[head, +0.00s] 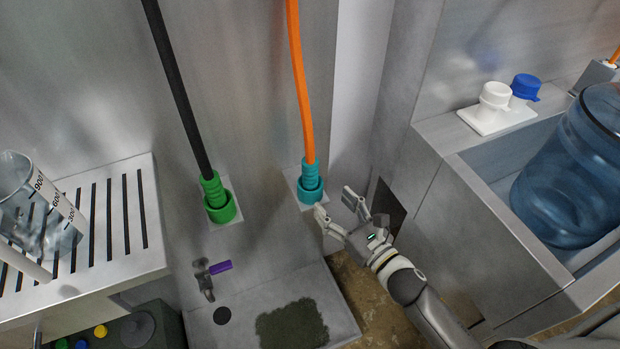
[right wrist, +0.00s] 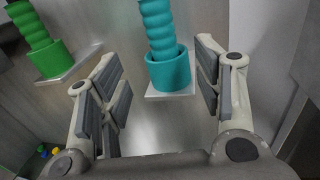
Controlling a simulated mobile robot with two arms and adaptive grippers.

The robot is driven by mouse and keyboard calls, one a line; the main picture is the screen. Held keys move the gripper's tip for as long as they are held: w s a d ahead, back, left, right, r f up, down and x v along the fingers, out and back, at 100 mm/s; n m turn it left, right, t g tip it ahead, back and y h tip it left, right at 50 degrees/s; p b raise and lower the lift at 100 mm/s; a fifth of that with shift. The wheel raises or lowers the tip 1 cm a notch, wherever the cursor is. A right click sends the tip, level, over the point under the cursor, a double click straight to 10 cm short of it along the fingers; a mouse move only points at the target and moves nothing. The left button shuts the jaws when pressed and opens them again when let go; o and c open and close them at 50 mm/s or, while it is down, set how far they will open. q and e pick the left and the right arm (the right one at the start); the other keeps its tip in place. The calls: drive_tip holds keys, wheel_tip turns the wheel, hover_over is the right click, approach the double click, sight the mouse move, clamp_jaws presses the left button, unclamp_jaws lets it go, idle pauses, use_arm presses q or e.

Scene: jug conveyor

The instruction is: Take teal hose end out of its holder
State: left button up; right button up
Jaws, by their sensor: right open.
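The teal hose end (head: 311,174) stands upright in its teal cup holder (head: 310,192) on the back wall, with an orange hose (head: 301,85) running up from it. In the right wrist view the ribbed teal hose end (right wrist: 159,28) sits in the holder (right wrist: 169,71), ahead of the fingers and between them, nearer the right finger. My right gripper (head: 334,203) is open and empty, just below and right of the holder in the head view. It also shows open in the right wrist view (right wrist: 158,85). My left gripper is not in view.
A green hose end (head: 212,187) with a black hose sits in a green holder (head: 222,210) to the left. A slotted shelf (head: 140,215) with a measuring jug (head: 35,215) stands far left. A purple-handled tap (head: 220,267) is below.

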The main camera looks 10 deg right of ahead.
sight(315, 180)
drive_tip(key=x, duration=0.4)
drive_tip(key=shift+w+a+r+p, duration=0.15)
drive_tip(key=shift+w+r+p, duration=0.05)
drive_tip(key=shift+r+p, duration=0.15)
drive_tip(key=shift+w+a+f, duration=0.1)
drive_tip(key=shift+w+a, duration=0.05)
drive_tip(key=shift+w, duration=0.4)
drive_tip(key=shift+w+a, duration=0.15)
drive_tip(key=shift+w, duration=0.4)
drive_tip(key=p+x, duration=0.1)
drive_tip(key=x, duration=0.3)
drive_tip(key=shift+w, duration=0.1)
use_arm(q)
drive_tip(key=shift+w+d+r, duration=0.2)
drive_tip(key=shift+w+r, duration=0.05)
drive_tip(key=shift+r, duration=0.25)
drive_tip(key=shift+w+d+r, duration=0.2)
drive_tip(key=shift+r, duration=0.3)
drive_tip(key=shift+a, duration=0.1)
use_arm(e)
drive_tip(key=c, duration=1.3)
